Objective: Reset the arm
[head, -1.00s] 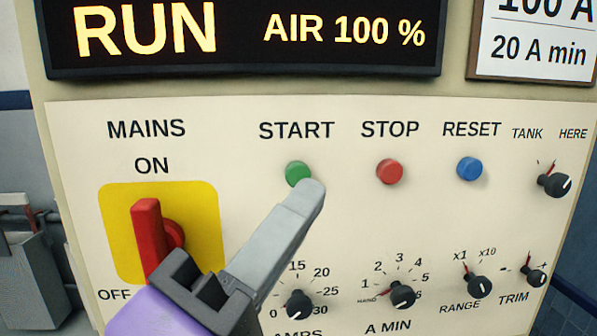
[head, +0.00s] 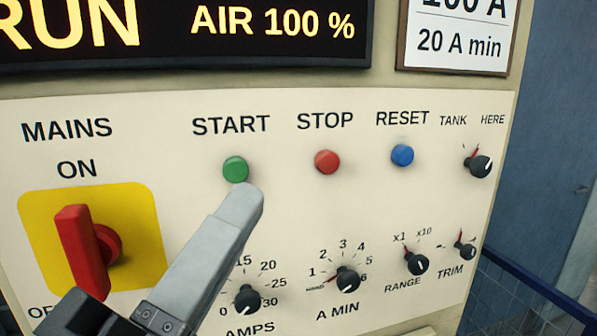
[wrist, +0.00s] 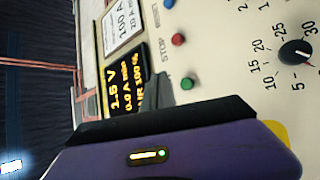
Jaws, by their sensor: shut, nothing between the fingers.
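My gripper (head: 246,196) is shut and empty, its grey fingertips just below and to the right of the green START button (head: 235,169). I cannot tell whether the tip touches the panel. In the wrist view the gripper's dark finger (wrist: 157,90) points toward the panel, close to the green button (wrist: 187,84). The cream control panel (head: 290,220) carries a red STOP button (head: 327,161) and a blue RESET button (head: 402,155) to the right of START. The display (head: 270,50) reads RUN and AIR 100 %.
The red mains handle (head: 82,250) on its yellow plate stands upright at ON, left of my gripper. Black knobs for AMPS (head: 247,298), A MIN (head: 347,279), RANGE (head: 416,263), TRIM (head: 466,250) and TANK (head: 480,166) project from the panel.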

